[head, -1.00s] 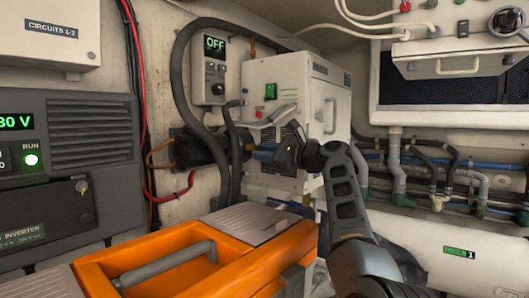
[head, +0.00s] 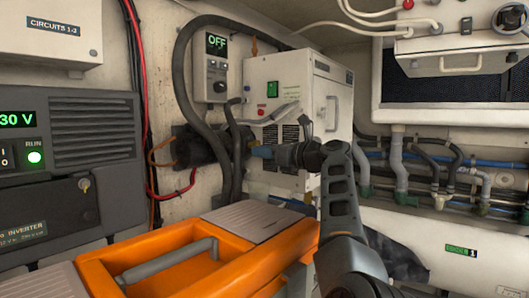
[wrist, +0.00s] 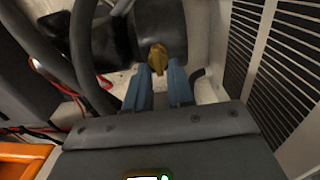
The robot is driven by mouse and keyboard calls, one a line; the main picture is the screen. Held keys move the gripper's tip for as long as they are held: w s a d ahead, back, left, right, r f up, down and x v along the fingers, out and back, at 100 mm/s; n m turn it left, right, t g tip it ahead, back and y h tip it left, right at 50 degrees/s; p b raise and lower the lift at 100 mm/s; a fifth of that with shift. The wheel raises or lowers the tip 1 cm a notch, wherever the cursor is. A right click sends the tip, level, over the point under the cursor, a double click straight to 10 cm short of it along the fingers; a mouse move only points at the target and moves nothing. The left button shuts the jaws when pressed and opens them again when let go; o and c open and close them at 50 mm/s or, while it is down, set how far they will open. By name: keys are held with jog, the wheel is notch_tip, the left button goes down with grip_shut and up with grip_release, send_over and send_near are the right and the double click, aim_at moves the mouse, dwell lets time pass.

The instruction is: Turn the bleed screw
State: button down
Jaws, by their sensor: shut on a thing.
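The bleed screw (wrist: 157,57) is a small brass-yellow, wing-shaped piece against a dark cylindrical housing (wrist: 160,30) in the wrist view. The housing shows in the head view as a dark body (head: 193,146) on the wall, behind black hoses. My gripper (wrist: 159,76) has blue fingers, one on each side of the screw, and is shut on it. In the head view my gripper (head: 261,151) reaches left to the housing in front of the white cabinet. The screw itself cannot be made out there.
A white vented cabinet (head: 290,85) stands close behind my gripper. Thick black hoses (head: 183,75) run beside the housing. An orange toolbox (head: 260,265) with a grey handle is below in front. An inverter (head: 90,160) is at left and pipes (head: 400,170) are at right.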

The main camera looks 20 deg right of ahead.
jog(key=shift+f, duration=0.25)
jog(key=c, duration=1)
grip_release()
jog(key=shift+r, duration=0.15)
jog(key=b+v, duration=0.2)
jog(key=v, duration=0.5)
jog(key=shift+s+d, duration=0.25)
jog(key=shift+s, duration=0.05)
